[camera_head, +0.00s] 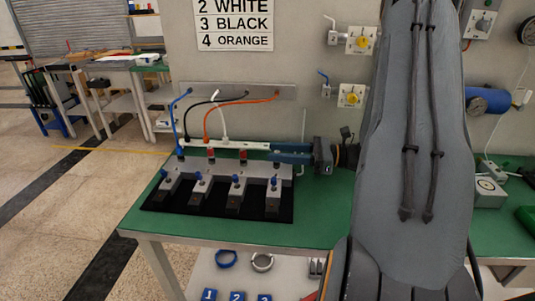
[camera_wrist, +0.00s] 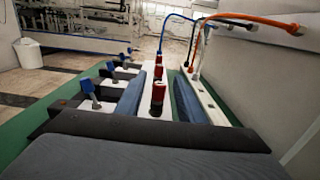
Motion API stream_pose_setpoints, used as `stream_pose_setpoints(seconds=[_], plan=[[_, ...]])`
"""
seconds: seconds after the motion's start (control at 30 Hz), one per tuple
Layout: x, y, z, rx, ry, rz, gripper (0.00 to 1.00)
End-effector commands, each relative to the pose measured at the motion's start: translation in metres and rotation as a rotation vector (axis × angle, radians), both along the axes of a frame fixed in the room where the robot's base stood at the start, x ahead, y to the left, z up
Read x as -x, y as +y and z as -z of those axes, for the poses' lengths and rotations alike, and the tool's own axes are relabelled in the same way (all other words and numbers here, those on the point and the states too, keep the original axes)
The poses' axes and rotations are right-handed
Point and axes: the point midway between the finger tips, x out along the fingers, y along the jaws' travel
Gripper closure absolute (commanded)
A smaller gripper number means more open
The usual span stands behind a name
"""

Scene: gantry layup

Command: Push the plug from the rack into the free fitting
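The grey manifold block (camera_head: 225,168) carries a row of fittings on the green bench. The blue hose (camera_head: 174,118) comes down to the leftmost fitting. Three red-topped fittings stand along the block to the right; the nearest red top (camera_wrist: 158,95) shows between my fingers in the wrist view. The white rack rail (camera_head: 245,145) runs behind the block. The orange hose (camera_head: 206,122), white hose (camera_head: 221,118) and black hose (camera_head: 200,103) come down to it; their plug ends are small. My gripper (camera_head: 273,152) is open at the block's right end, its fingers pointing left, with no plug between them.
Blue-handled valves (camera_head: 236,186) stand along the front of the block, on a black mat (camera_head: 166,204). The back panel (camera_head: 275,65) rises behind the rack. A lower shelf holds rings (camera_head: 226,258) and numbered blue blocks (camera_head: 237,296). Green bench top (camera_head: 320,215) is clear front right.

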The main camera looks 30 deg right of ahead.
Motion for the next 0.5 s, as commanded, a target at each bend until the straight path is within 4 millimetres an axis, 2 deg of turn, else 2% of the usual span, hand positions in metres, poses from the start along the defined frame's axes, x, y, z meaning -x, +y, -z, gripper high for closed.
stream_pose_setpoints(seconds=[0.03, 0.2, 0.5], plan=[[0.004, -0.008, 0.001, 0.001, -0.001, 0.004, 0.65], [0.015, -0.022, 0.001, 0.001, -0.001, 0.001, 0.65], [0.018, -0.026, 0.0, 0.0, 0.0, 0.0, 0.65]])
